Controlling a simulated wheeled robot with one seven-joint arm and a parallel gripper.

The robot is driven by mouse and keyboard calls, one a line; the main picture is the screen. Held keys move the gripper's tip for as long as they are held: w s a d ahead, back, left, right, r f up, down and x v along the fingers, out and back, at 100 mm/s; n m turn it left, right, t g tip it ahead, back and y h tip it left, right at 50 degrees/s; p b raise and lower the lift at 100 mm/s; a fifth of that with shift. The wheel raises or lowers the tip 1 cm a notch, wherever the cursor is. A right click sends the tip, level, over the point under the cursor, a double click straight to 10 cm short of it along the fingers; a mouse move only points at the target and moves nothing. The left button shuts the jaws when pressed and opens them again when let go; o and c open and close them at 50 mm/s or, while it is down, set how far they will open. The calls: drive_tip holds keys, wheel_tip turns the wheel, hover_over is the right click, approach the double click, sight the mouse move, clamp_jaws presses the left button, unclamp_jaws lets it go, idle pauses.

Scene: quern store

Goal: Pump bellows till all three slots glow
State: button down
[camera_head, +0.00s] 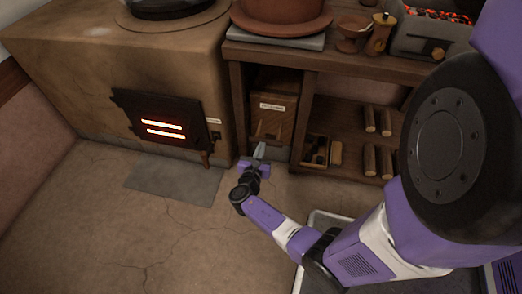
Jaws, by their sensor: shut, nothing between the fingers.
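The clay stove (60,50) stands at the left with a black iron door (125,103) on its front. Two slots in the door (165,129) glow orange-red; I cannot make out a third lit one. A labelled wooden box (273,106) sits in the bench's left bay; I cannot tell whether either is part of the bellows. My gripper (259,151) is shut and empty, low in front of that bay, pointing toward it.
The wooden bench (318,60) carries a large clay pot (280,18), a small brown cup (352,33) and a toaster-like heater with red coals (430,32). Its lower shelf holds several short logs (370,158). A grey slab (172,180) lies before the stove. The cracked floor at left is clear.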

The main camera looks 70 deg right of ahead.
sight(264, 139)
drive_tip(key=shift+d, duration=0.1)
drive_tip(key=x, duration=0.4)
drive_tip(key=shift+d+r, duration=0.35)
